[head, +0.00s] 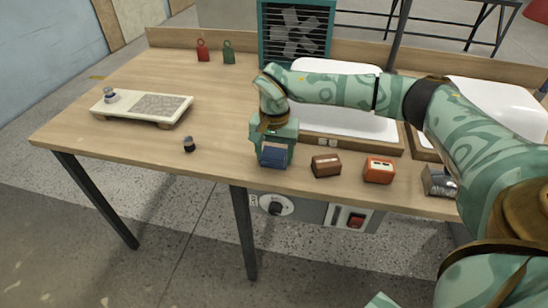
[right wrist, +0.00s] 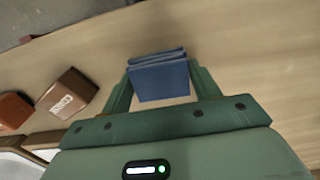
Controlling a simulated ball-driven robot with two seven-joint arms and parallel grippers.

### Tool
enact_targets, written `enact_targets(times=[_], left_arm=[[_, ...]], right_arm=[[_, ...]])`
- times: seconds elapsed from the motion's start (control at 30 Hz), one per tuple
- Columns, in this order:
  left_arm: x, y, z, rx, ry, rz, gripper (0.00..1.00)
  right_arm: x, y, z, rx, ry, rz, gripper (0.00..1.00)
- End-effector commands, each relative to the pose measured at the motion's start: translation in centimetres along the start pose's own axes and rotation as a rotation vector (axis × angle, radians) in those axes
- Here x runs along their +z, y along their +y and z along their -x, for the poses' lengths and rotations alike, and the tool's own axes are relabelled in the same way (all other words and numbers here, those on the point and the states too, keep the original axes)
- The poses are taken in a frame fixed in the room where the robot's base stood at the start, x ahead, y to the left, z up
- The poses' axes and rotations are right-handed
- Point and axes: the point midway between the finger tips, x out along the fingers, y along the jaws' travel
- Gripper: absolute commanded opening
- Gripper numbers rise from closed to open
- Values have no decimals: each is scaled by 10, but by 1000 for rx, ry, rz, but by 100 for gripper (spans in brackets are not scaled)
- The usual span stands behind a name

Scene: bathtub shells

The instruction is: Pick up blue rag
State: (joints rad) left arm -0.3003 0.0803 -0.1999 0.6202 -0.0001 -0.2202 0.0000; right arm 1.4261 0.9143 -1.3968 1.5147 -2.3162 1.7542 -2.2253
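The blue rag (head: 273,154) is a small folded block near the front edge of the wooden table. My right gripper (head: 274,146) reaches down over it from behind. In the right wrist view the blue rag (right wrist: 160,80) fills the gap between the two green fingers of my right gripper (right wrist: 160,72), one finger against each side. The gripper looks shut on it. Whether the rag's underside touches the table is hard to tell. My left gripper is not in view.
A brown box (head: 326,165), an orange box (head: 378,170) and a grey metallic item (head: 438,182) stand right of the rag. A small dark jar (head: 189,144) stands left. A white board (head: 142,106) is farther left. White basins (head: 345,118) lie behind. The table's left middle is clear.

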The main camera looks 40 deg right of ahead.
Motion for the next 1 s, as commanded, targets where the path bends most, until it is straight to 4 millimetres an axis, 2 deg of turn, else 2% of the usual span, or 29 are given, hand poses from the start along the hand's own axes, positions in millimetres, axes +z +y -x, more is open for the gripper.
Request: enact_targets(times=[0.33,0.47,0.67,0.9,1.0], left_arm=[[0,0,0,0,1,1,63],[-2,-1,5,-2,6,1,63],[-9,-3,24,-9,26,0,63],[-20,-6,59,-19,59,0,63],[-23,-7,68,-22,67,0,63]], right_arm=[[0,0,0,1,0,0,39],[0,0,9,0,1,0,39],[3,4,45,-3,4,1,39],[39,40,106,-4,5,3,39],[60,61,113,-1,2,3,39]])
